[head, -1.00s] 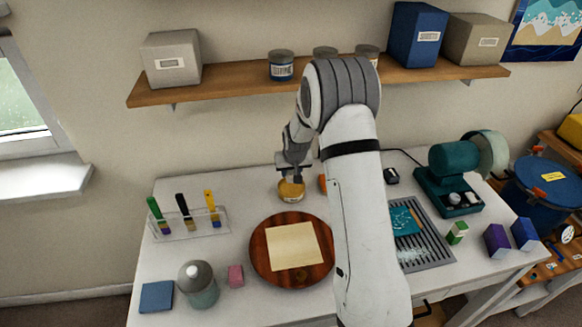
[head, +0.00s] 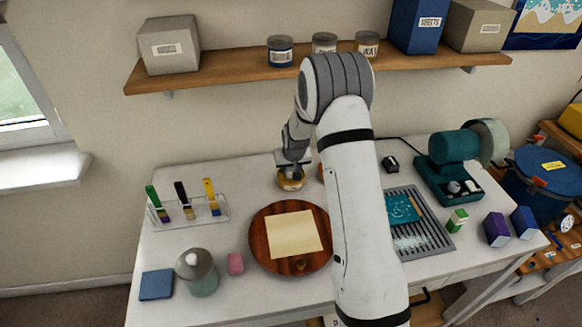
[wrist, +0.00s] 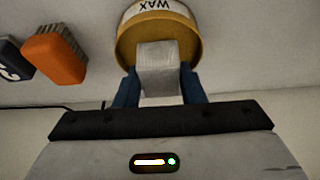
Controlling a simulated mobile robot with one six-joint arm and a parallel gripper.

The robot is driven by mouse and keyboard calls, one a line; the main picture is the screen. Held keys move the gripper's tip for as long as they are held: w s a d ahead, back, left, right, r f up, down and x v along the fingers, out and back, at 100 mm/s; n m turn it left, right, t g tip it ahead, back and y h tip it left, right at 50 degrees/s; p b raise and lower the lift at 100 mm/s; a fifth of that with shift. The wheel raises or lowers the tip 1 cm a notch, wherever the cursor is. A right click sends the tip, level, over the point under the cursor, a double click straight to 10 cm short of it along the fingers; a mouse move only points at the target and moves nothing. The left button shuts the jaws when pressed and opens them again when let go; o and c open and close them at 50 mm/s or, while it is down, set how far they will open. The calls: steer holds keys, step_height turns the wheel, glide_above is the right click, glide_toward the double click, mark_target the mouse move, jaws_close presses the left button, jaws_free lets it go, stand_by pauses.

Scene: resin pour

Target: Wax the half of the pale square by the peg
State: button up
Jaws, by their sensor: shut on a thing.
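The pale square (head: 292,233) lies flat on a round reddish-brown wooden board (head: 262,251). A small brown knob, which looks like the peg (head: 301,264), is at the board's near edge, just below the square. My gripper (wrist: 158,85) is shut on a whitish pad (wrist: 158,62). In the wrist view the pad overlaps the opening of a yellow tin labelled WAX (wrist: 194,18); I cannot tell whether it touches the wax. In the head view my gripper (head: 292,172) is right at the tin (head: 290,184), behind the board. My arm hides the area right of the board.
An orange brush (wrist: 55,55) lies beside the tin. A grate (head: 425,238) and teal machine (head: 452,165) are at right.

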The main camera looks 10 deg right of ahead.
steer(key=shift+f+b, duration=0.5)
stand_by(0.4)
steer(key=shift+b, duration=0.4)
stand_by(1.8)
steer(key=shift+r+p, duration=1.15)
steer(key=shift+r, duration=2.35)
steer(key=shift+s+f, duration=0.1)
